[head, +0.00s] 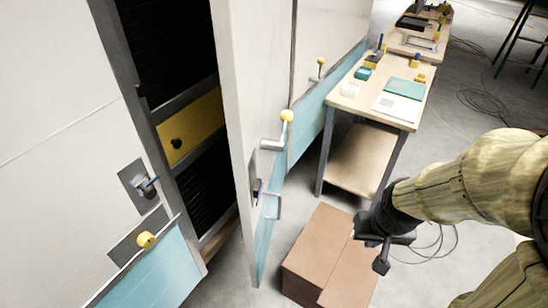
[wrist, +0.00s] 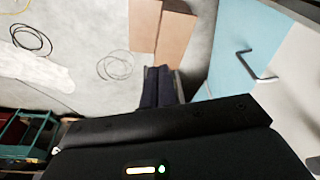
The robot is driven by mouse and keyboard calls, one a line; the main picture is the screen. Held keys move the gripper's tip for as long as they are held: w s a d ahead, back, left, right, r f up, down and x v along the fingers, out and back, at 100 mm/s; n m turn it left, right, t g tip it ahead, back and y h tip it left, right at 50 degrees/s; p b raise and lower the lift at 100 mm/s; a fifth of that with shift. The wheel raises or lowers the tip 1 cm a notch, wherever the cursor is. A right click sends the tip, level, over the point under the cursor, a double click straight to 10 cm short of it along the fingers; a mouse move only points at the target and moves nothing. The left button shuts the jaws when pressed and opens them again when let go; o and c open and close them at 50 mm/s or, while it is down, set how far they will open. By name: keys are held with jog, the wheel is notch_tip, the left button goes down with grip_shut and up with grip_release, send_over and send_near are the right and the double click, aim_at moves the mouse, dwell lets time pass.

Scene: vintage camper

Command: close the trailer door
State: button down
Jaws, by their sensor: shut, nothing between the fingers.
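The trailer door (head: 232,120), white above and light blue below, stands open, swung out from the dark doorway (head: 180,100). In the head view its near edge faces me and its outer face is seen at a steep slant. A grey bar handle (head: 272,206) is on the blue part; the handle also shows in the wrist view (wrist: 258,66). My gripper (head: 381,250) is shut and empty, to the right of the door and apart from it, above the floor by a cardboard box. In the wrist view the closed fingers (wrist: 162,88) point toward the box, left of the door.
The brown cardboard box (head: 325,262) sits on the floor between the door and my gripper. A wooden workbench (head: 345,158) with papers and small tools stands behind it. Cables lie on the floor. Yellow-knobbed levers (head: 287,116) stick out along the trailer side.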

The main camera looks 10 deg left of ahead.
dwell(0.3)
jog(key=w+a+r+m+g+y+p, duration=0.1)
jog(key=w+a+r+m+y+p, duration=0.3)
jog(key=a+r+m, duration=0.3)
jog(key=w+a+r+m+g+y+p, duration=0.1)
jog(key=w+a+r+m+y+p, duration=0.4)
jog(key=m, duration=0.6)
notch_tip(320, 180, up, 3)
jog(key=shift+w+a+f+p, duration=0.15)
jog(key=shift+w+a+p, duration=0.2)
jog(key=shift+a+p, duration=0.75)
jog(key=shift+a, duration=0.1)
